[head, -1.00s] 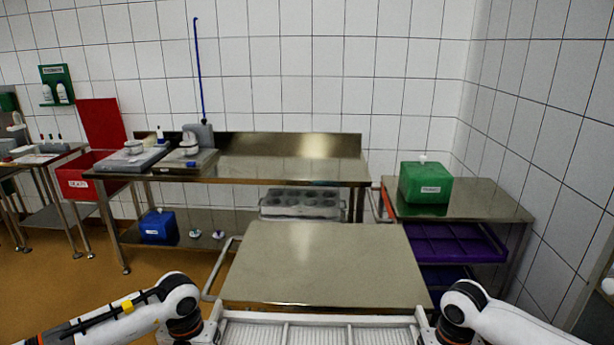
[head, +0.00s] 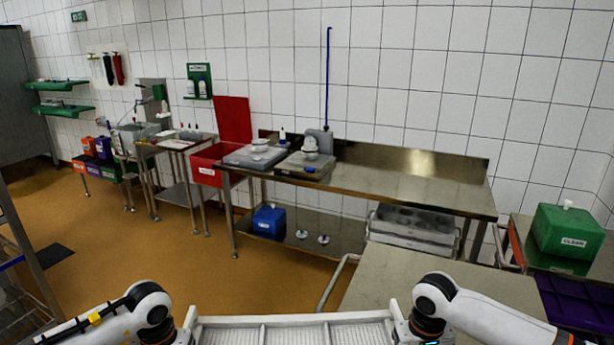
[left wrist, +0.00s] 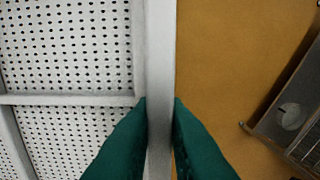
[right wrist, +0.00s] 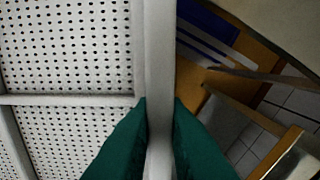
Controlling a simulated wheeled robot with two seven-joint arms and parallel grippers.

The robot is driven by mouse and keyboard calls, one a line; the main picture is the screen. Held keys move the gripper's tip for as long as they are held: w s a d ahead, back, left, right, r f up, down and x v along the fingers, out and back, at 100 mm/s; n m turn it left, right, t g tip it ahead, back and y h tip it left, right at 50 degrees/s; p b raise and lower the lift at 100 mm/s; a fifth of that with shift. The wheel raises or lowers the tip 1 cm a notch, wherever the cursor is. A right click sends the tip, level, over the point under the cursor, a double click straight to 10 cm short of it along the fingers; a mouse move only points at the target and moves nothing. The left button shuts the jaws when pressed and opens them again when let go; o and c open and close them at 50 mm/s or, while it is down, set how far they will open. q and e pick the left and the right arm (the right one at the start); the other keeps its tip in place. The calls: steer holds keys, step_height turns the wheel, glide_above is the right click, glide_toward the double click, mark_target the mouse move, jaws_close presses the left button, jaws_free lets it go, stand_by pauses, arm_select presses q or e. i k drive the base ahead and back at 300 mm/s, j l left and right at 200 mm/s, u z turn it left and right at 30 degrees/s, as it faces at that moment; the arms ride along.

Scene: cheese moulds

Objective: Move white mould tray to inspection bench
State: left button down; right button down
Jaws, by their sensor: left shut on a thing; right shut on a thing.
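The white mould tray (head: 290,321) shows at the bottom of the head view, with its front part cut off. It has a perforated floor and dividers, and looks empty where it shows. My left gripper (left wrist: 160,103) is shut on one rim of the tray. My right gripper (right wrist: 160,103) is shut on the opposite rim. The tray hangs between both arms, with orange floor beneath its left edge. A long steel bench (head: 420,180) stands against the back wall. Its right part is bare. I cannot tell from the frames whether it is the inspection bench.
Scales (head: 304,164) stand on the long bench's left part. A steel cart (head: 395,275) is close ahead on the right, partly behind my right arm. A green box (head: 567,232) stands on a side table at far right. A red bin (head: 212,168) is left of the bench. The floor (head: 185,245) at left is open.

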mark_target(377, 179)
steer(key=i+j+u, duration=0.1)
steer(key=u, duration=0.25)
steer(key=i+u, duration=0.35)
steer(key=i+j+u, duration=0.1)
steer(key=u, duration=0.3)
steer(key=i+j, duration=0.1)
steer(key=i, duration=0.45)
steer(key=i+j, duration=0.1)
steer(key=i, duration=0.45)
steer(key=i+z, duration=0.45)
steer(key=i+j+z, duration=0.25)
steer(key=i+z, duration=0.2)
steer(key=i+l+z, duration=0.15)
steer(key=i+z, duration=0.8)
steer(key=i, duration=0.15)
steer(key=i+z, duration=0.35)
steer(key=i, duration=0.15)
steer(key=i+j+z, duration=0.2)
steer(key=i+z, duration=0.2)
steer(key=i+l+z, duration=0.15)
steer(key=i+z, duration=0.15)
steer(key=i, duration=0.9)
steer(key=i+l+u, duration=0.2)
steer(key=i+u, duration=0.25)
steer(key=k, duration=0.1)
